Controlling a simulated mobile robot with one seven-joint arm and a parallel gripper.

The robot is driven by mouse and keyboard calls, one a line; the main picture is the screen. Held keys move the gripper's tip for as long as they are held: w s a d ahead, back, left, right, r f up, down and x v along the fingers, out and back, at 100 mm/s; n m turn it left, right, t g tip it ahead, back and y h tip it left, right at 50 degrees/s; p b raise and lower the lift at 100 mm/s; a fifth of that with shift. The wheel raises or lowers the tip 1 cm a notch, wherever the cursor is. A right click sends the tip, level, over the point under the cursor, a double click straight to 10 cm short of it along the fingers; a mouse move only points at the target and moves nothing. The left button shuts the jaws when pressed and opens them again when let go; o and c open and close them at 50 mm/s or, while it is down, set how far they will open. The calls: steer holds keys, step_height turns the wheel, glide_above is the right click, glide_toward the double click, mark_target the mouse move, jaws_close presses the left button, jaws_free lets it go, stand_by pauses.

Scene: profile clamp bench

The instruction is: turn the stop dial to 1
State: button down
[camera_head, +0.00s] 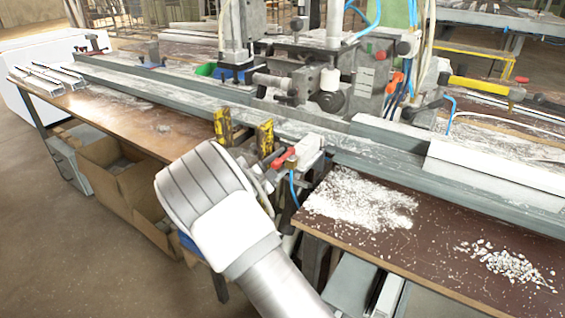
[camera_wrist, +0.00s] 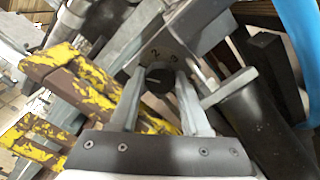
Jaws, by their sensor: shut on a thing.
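The stop dial (camera_wrist: 158,80) is a small dark round knob with a light pointer line, in the middle of the wrist view. The digits 2 and 3 show on the grey face beside it; I cannot make out a 1. The pointer line points left in the picture. My gripper (camera_wrist: 155,88) is shut on the dial, with one grey finger on each side of it. In the head view my white and grey arm reaches to the bench front, and it hides the dial and the fingertips.
Worn yellow clamp parts (camera_wrist: 70,80) stand close left of the fingers; they also show in the head view (camera_head: 224,127). A red-handled valve (camera_head: 284,158) and a blue hose (camera_wrist: 300,40) are close by. White shavings (camera_head: 360,203) lie on the right-hand brown table (camera_head: 400,255).

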steer(key=c, duration=0.7)
jaws_free()
steer(key=shift+o, duration=0.2)
steer(key=shift+s, duration=0.1)
steer(key=p+v, duration=0.2)
steer(key=v, duration=1.5)
steer(key=shift+s+p, duration=0.2)
steer(key=shift+p, duration=0.2)
steer(key=shift+a, duration=0.15)
